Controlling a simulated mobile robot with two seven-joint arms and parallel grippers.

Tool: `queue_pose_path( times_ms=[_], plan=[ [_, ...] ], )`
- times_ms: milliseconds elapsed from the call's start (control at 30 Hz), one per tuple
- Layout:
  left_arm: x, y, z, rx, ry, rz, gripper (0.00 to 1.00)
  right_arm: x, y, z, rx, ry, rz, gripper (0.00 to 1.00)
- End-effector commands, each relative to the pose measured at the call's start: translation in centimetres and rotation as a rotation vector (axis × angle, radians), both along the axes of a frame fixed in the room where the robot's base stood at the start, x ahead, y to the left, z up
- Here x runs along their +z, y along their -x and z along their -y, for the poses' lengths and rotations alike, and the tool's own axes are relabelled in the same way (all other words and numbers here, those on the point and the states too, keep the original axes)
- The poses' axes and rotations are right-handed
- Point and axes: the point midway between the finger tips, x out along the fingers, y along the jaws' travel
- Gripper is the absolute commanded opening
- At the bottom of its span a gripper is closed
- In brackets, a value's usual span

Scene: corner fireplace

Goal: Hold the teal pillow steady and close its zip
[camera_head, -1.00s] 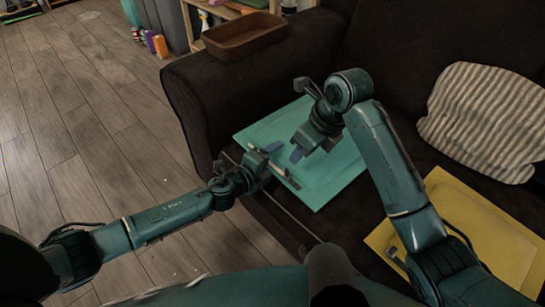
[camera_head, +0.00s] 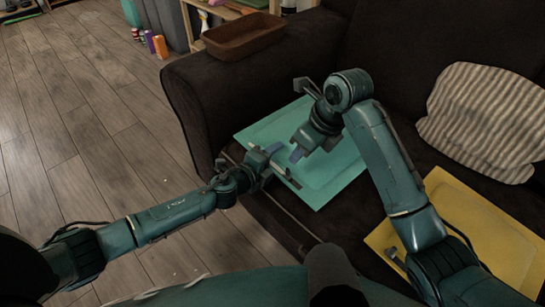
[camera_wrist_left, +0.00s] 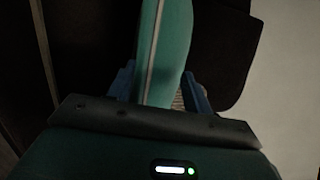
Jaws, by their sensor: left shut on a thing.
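The teal pillow (camera_head: 335,178) lies flat on the dark sofa seat in the head view. My left gripper (camera_head: 268,158) is at its near left edge. In the left wrist view, the pillow's edge (camera_wrist_left: 170,60) runs between the two blue fingers, which are shut on it. A pale line, seemingly the zip (camera_wrist_left: 152,50), runs along this edge. The zip's slider cannot be made out. My right gripper (camera_head: 300,153) is just above the pillow, close to my left gripper. Its fingers overlap in the view, so its opening is unclear.
A yellow pillow (camera_head: 475,225) lies on the seat at the right, partly behind my right arm. A striped cushion (camera_head: 485,120) leans on the backrest. A brown tray (camera_head: 242,38) sits on the sofa armrest (camera_head: 195,85). The wooden floor (camera_head: 80,130) at the left is clear.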

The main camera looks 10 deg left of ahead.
Motion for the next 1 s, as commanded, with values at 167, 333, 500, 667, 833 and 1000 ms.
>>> queue_pose_path(
  times_ms=[167, 333, 500, 667, 833, 1000],
  plan=[
    [-0.2, 0.1, 0.0, -0.001, -0.002, -0.002, 0.16, -0.1, 0.0, 0.1, 0.018, 0.002, 0.009, 0.26],
    [-0.2, 0.1, 0.0, -0.001, -0.003, -0.003, 0.16, -0.4, -0.1, 0.5, 0.182, 0.019, 0.093, 0.17],
    [-0.3, 0.1, 0.0, -0.001, -0.004, -0.004, 0.16, -0.9, -0.3, 1.3, 0.504, 0.066, 0.265, 0.17],
    [-0.3, 0.1, 0.0, -0.001, -0.005, -0.003, 0.16, -1.2, -0.3, 1.9, 0.833, 0.135, 0.441, 0.17],
    [-0.3, 0.2, 0.0, -0.002, -0.005, -0.004, 0.16, -1.6, 0.0, 2.4, 1.18, 0.229, 0.63, 0.17],
    [-0.4, 0.2, 0.0, -0.002, -0.006, -0.004, 0.15, -1.8, 0.5, 2.9, 1.522, 0.348, 0.815, 0.17]
  ],
)
